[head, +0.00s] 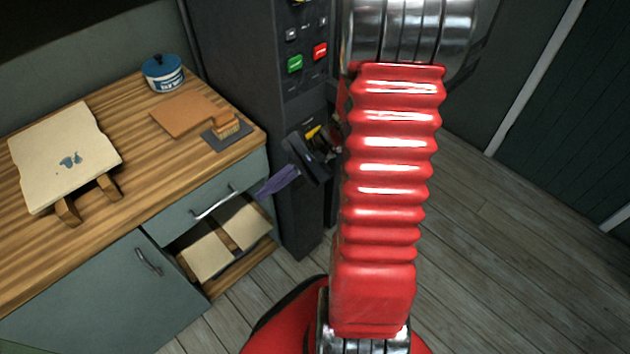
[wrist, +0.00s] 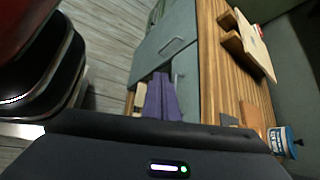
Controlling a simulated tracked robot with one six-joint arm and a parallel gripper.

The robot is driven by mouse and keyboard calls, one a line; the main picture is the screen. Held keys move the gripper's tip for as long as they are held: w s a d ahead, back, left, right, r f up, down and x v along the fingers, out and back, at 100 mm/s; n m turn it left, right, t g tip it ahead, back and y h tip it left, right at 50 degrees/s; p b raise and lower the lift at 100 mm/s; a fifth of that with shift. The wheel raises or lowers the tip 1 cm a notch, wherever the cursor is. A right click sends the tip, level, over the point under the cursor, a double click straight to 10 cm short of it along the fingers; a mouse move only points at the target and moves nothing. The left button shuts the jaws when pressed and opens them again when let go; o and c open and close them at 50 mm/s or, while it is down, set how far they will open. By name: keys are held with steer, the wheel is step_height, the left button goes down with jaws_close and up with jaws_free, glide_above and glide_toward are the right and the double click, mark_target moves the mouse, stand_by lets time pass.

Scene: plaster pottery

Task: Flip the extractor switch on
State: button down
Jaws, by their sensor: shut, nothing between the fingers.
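A dark control column (head: 260,75) stands right of the workbench. Its face carries a green button (head: 295,64), a red button (head: 320,51) and small pale buttons. A yellow part (head: 298,2) is cut off by the top edge. I cannot tell which control is the extractor switch; the labels are too small. My gripper (head: 262,192) has purple fingers, shut and empty, pointing down-left in front of the drawers, below the buttons. In the wrist view its fingers (wrist: 160,76) lie together over the cabinet front. My red arm hides the column's right side.
The wooden workbench (head: 30,255) holds a pale slab (head: 62,150) on wooden supports, a blue tin (head: 163,73), an orange-brown sheet (head: 185,114) and a brush on a dark pad (head: 222,137). Plank floor (head: 490,265) is clear at right.

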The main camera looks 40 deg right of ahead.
steer(key=d+f+m+t+h, duration=0.1)
steer(key=d+f+m+t, duration=0.9)
steer(key=d, duration=0.4)
steer(key=s+d+f+m+t+h, duration=0.1)
steer(key=s+d+f+m+h, duration=0.2)
steer(key=f, duration=0.4)
steer(key=s+d+f+m+t+h, duration=0.1)
steer(key=s+d+f+m+h, duration=0.2)
steer(key=d+f+m+h, duration=0.3)
steer(key=shift+s+d+f+m+t, duration=0.3)
steer(key=shift+f+m, duration=0.1)
steer(key=shift+m, duration=0.4)
steer(key=shift+w+a, duration=0.1)
steer(key=shift+w, duration=0.05)
steer(key=w+f, duration=0.1)
steer(key=w, duration=1.2)
steer(key=shift+w+a+f, duration=0.2)
steer(key=shift+w+f, duration=0.15)
steer(key=shift+w, duration=0.05)
